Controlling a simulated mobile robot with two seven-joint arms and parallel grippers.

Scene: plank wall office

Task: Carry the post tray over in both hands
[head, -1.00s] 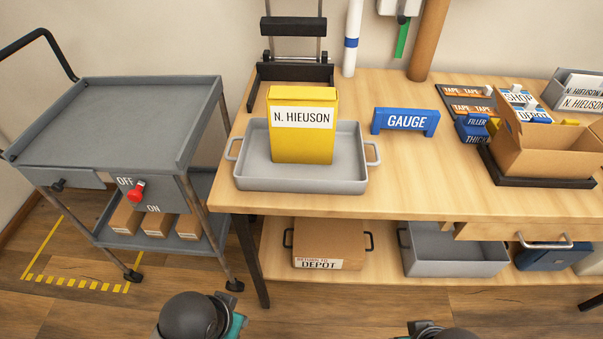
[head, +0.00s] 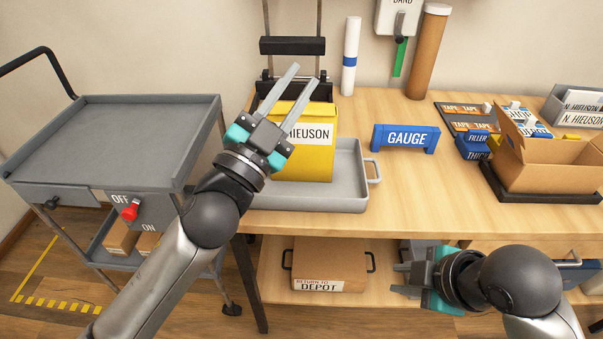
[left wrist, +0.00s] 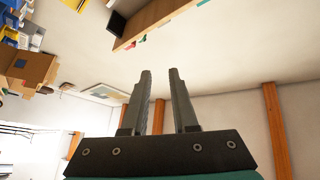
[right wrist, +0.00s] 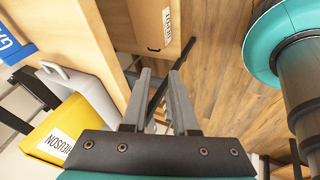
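The grey post tray (head: 352,185) rests on the wooden bench near its front edge. Its right handle (head: 374,171) shows; its left end and handle are hidden behind my left arm in the head view. A yellow box (head: 315,162) labelled N. HIEUSON stands upright in it. My left gripper (head: 306,75) is open and empty, in front of the box in the head view, fingers pointing up. My right gripper (head: 397,278) is open and empty, low before the bench's front, right of the tray. The right wrist view shows the tray (right wrist: 88,95) and box (right wrist: 55,135).
A grey trolley (head: 150,100) with a red switch (head: 130,211) stands left of the bench. A blue GAUGE block (head: 405,138) sits right of the tray, then an open cardboard box (head: 548,165). A DEPOT box (head: 328,265) lies on the lower shelf.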

